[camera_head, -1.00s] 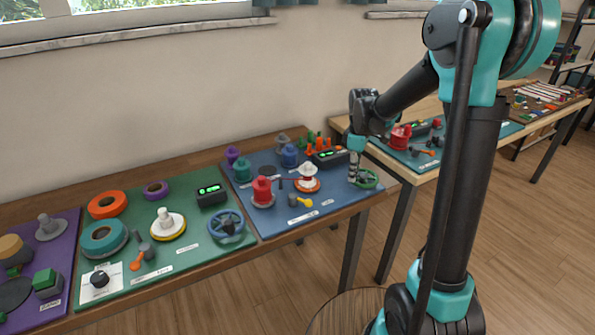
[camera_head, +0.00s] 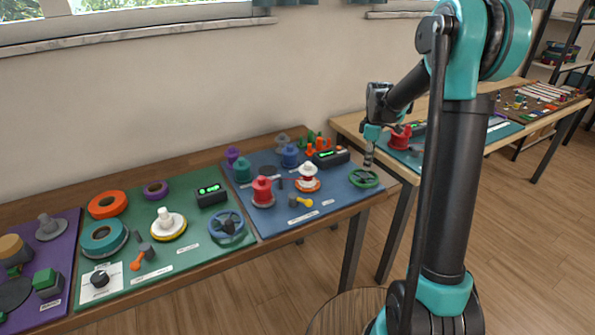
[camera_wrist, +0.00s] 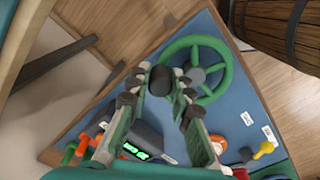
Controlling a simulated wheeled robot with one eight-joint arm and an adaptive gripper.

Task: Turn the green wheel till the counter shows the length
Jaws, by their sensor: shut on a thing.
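The green wheel (camera_head: 367,181) lies flat at the right end of the blue mat; its spokes and grey hub (camera_wrist: 195,76) show in the wrist view, where the green rim (camera_wrist: 223,53) is clear. My gripper (camera_head: 368,163) points down over the wheel's far side. In the wrist view my gripper (camera_wrist: 164,82) is shut on the wheel's dark upright knob (camera_wrist: 159,81), near the rim. The counter (camera_head: 331,157), a black box with a green lit display, stands left of the wheel. Its display (camera_wrist: 137,151) is partly seen in the wrist view, with digits too small to read.
Orange and green pegs stand behind the counter. Another table (camera_head: 400,175) is behind my arm, past a gap.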

